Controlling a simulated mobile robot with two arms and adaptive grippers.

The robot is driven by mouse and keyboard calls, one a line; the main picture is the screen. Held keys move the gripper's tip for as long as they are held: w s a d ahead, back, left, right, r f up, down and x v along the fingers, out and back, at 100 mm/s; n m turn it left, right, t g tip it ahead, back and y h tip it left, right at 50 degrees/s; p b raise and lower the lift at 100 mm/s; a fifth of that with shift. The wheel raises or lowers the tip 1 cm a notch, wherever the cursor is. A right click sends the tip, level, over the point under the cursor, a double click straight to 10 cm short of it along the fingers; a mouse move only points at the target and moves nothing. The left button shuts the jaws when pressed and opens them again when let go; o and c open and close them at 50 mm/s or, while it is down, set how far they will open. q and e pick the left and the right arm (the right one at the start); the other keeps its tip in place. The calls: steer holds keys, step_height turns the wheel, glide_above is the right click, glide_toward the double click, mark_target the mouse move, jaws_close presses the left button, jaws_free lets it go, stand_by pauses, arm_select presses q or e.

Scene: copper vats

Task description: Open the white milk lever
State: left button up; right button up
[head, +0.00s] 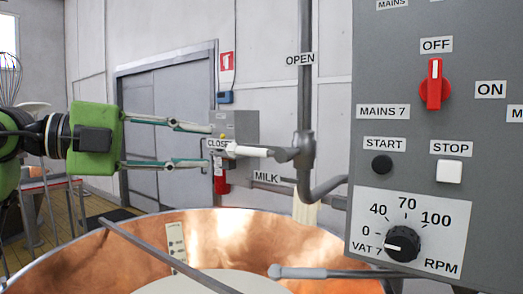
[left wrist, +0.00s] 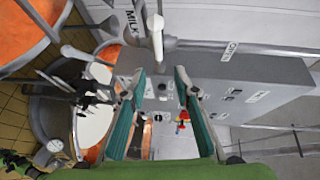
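The white milk lever (head: 248,151) points left from the valve on a grey vertical pipe, lying about level beside the CLOSE label (head: 218,143). The OPEN label (head: 300,59) is higher on the pipe, and the MILK label (head: 266,176) is below the lever. My left gripper (head: 211,145) is open and empty, its two fingers pointing right toward the lever's free end. In the left wrist view the lever (left wrist: 157,38) appears beyond the open fingertips (left wrist: 159,75), in line with the gap. I see no contact. My right gripper is not clearly in view.
A copper vat (head: 230,232) stands below, with grey bars across its rim. A pale strip (head: 305,212) hangs under the pipe's bend. A grey control panel (head: 440,140) with a red switch and black dial fills the right side. A grey door is behind.

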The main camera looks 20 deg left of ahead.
mark_target(245, 150)
arm_select(q)
steer(key=shift+n+t+y, duration=0.3)
steer(key=shift+n+y, duration=0.3)
steer(key=shift+y, duration=0.1)
steer(key=p+x, duration=0.1)
steer(key=x, duration=0.2)
steer(key=p+x, duration=0.2)
steer(key=x, duration=0.2)
steer(key=w+a+p+x, duration=0.1)
steer(key=x, duration=0.2)
steer(key=shift+w+d, duration=0.2)
steer(key=shift+w, duration=0.1)
steer(key=shift+w+d+f+p, duration=0.25)
steer(key=shift+w+d+p, duration=0.1)
steer(key=shift+w, duration=0.1)
jaws_close()
